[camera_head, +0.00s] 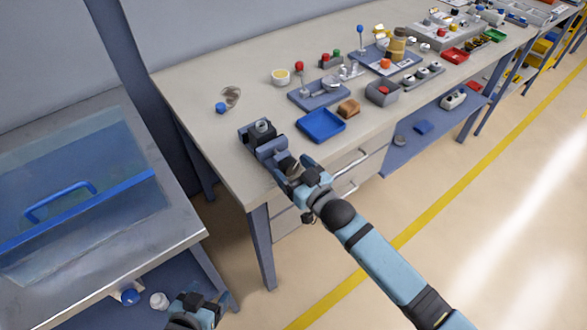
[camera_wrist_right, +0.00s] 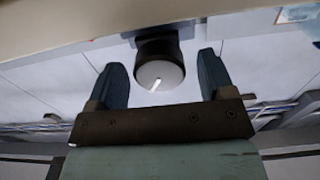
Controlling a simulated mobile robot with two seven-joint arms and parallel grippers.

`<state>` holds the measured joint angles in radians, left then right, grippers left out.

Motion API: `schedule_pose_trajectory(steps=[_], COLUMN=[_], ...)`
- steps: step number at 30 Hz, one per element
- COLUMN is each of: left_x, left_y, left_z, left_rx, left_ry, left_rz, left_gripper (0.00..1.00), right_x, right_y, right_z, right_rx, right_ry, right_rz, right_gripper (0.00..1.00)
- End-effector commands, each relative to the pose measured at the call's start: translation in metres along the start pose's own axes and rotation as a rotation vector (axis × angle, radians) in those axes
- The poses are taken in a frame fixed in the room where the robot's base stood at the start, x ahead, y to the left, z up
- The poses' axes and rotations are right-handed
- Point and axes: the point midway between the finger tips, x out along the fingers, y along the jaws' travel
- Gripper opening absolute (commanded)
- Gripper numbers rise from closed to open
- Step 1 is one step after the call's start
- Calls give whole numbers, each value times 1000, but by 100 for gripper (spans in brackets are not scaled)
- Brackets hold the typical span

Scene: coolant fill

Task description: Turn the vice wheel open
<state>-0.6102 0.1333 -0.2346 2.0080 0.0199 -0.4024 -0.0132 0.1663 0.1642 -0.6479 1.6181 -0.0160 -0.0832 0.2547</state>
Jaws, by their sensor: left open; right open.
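The dark vice (camera_head: 259,131) is mounted at the near left corner of the workbench. In the right wrist view its wheel (camera_wrist_right: 160,76) is a round black knob with a grey face and a short white mark, under the bench edge. My right gripper (camera_head: 284,165) is in front of the vice. In the right wrist view its open fingers (camera_wrist_right: 162,64) stand to either side of the wheel, with gaps visible at both sides. The wheel is mostly hidden by the gripper in the head view. My left gripper (camera_head: 196,308) is low at the bottom edge, away from the vice; its fingers are hard to see.
The workbench (camera_head: 225,175) carries a blue tray (camera_head: 320,125), a brown block (camera_head: 349,108) and several small parts right of the vice. Drawers with handles (camera_head: 350,160) sit below. A metal table with a blue-handled clear lid (camera_head: 60,200) stands to the left.

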Motion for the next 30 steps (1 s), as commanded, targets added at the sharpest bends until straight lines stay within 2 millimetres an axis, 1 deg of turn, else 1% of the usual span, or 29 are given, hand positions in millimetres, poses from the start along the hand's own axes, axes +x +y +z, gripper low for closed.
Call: schedule_pose_trajectory(steps=[4, 5, 6, 8, 9, 10, 11, 14, 19, 26, 27, 29, 30], left_x=[0, 0, 0, 0, 0, 0, 0, -1, -4, -3, -3, -3, -3], left_y=[0, 0, 0, 0, 0, 0, 0, 0, 0, 0, 0, 0, 0], left_z=[1, 1, 1, 1, 1, 1, 1, 1, -4, -2, -1, -1, -1], left_rx=[0, 0, 0, 1, 1, 1, 1, 1, 5, 7, 7, 7, 7], left_ry=[-2, -2, -2, -3, -3, -3, -3, -4, 2, 1, 1, 0, 0], left_rz=[0, 0, 0, 0, 0, 0, 0, 0, -1, -1, -1, -1, -1], left_gripper=[76, 76, 76, 76, 76, 76, 76, 76, 76, 76, 76, 76, 76], right_x=[0, 0, 0, 0, 0, 0, 0, 0, 0, 0, 0, 0, 0], right_y=[0, 0, 0, 0, 0, 0, 0, 0, 0, 0, 0, 0, 0], right_z=[0, 0, 0, 0, 0, 0, 0, 0, -1, 0, 0, 0, 0], right_rx=[0, 0, 0, 0, 0, 0, -1, -9, -134, -141, -141, -141, -140], right_ry=[0, 0, 0, 0, 0, 0, 0, 0, -2, -1, -1, -1, -1], right_rz=[0, 0, 0, 0, 0, 0, 0, 0, 1, 0, 0, 0, 0], right_gripper=[76, 69, 59, 46, 36, 30, 26, 26, 26, 26, 59, 73, 76])
